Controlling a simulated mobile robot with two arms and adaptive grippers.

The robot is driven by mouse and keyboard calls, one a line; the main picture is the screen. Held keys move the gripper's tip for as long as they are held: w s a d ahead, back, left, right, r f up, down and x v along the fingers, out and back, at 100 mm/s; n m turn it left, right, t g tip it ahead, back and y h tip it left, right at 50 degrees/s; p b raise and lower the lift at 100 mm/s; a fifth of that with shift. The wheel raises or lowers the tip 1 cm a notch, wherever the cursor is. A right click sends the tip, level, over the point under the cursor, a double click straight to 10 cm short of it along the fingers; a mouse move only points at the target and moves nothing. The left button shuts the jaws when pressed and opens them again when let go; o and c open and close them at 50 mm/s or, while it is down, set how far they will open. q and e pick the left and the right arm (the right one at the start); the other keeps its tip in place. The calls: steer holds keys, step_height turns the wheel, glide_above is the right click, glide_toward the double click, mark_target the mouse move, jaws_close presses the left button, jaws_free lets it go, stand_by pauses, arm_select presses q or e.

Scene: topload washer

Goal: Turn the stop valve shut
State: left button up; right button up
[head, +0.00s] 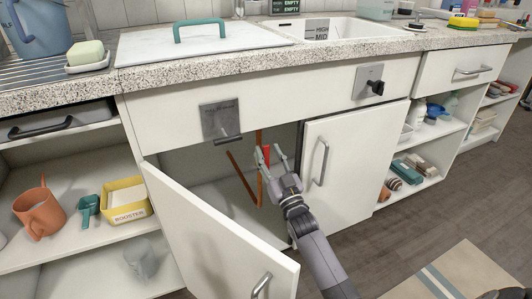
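A small red piece (266,154), which looks like the stop valve's handle, shows inside the open cabinet under the counter. It sits by copper pipes (259,190). My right gripper (269,153) reaches into the cabinet opening with its fingers apart, one on each side of the red piece. I cannot tell whether the fingers touch it. The gripper hides part of the valve and the pipe behind it. My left gripper is not in view.
The left cabinet door (215,235) stands open toward me, left of my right arm. The right door (327,160) looks closed. A grey plate with a lever (220,122) and a black knob (374,88) are on the front panel above. Open shelves flank the cabinet.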

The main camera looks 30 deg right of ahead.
steer(key=shift+x, duration=1.15)
steer(key=shift+c, duration=0.4)
jaws_close()
